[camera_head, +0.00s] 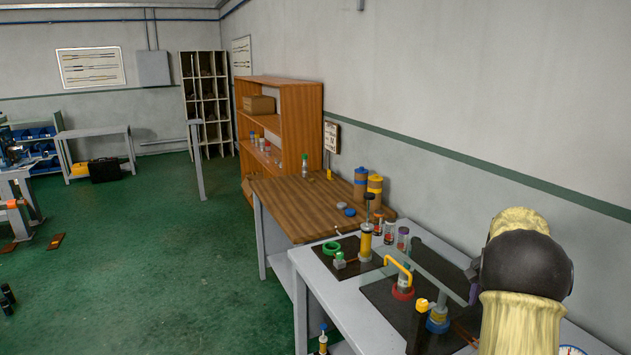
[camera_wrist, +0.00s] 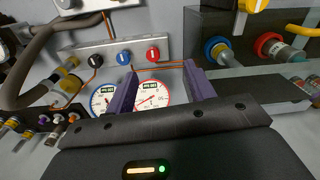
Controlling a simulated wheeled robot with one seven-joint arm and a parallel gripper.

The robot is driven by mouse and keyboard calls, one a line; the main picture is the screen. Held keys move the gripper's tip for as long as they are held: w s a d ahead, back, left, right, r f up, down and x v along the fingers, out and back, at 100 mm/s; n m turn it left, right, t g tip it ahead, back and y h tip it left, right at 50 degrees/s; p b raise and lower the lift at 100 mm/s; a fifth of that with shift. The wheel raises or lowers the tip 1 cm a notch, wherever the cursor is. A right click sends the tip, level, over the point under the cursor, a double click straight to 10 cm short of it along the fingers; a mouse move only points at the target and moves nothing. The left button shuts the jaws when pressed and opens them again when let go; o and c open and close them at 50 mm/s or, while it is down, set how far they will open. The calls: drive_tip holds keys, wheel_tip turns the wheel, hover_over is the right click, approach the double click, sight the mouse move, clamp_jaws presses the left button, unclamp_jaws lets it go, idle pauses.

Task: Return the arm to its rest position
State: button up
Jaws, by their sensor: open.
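My gripper (camera_wrist: 160,78) shows in the wrist view with its two purple fingers spread apart and nothing between them. Beyond the fingers are two round gauges, one blue-rimmed (camera_wrist: 101,100) and one red-rimmed (camera_wrist: 151,95). I cannot tell how far the fingertips are from them. In the head view my pale yellow arm with its black joint (camera_head: 526,265) rises at the right, over the grey bench (camera_head: 318,284).
A metal panel with blue and red knobs (camera_wrist: 153,54) and a thick grey hose (camera_wrist: 38,65) lie near the gripper. A glass pane (camera_head: 428,270), a yellow handle (camera_head: 398,267) and several bottles stand on the bench. The green floor (camera_head: 170,250) at left is mostly open.

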drive_tip(key=s+a+f+n+t, duration=0.1)
drive_tip(key=s+a+n, duration=0.25)
drive_tip(key=a, duration=0.55)
drive_tip(key=s+a+n, duration=0.3)
drive_tip(key=s+a, duration=0.1)
drive_tip(key=a, duration=0.5)
drive_tip(key=s+a+f+n, duration=0.1)
drive_tip(key=s+a+n, duration=0.1)
drive_tip(key=s+a, duration=0.3)
drive_tip(key=s+a+f+n+t, duration=0.1)
drive_tip(key=s+a+f+n, duration=0.1)
drive_tip(key=s+a, duration=0.3)
drive_tip(key=s+n, duration=0.1)
drive_tip(key=s, duration=0.1)
drive_tip(key=shift+s+a, duration=0.35)
drive_tip(key=shift+a, duration=0.05)
drive_tip(key=shift+n, duration=0.25)
drive_tip(key=shift+c, duration=0.2)
drive_tip(key=c, duration=0.3)
drive_tip(key=shift+w+d, duration=0.1)
drive_tip(key=shift+c, duration=0.2)
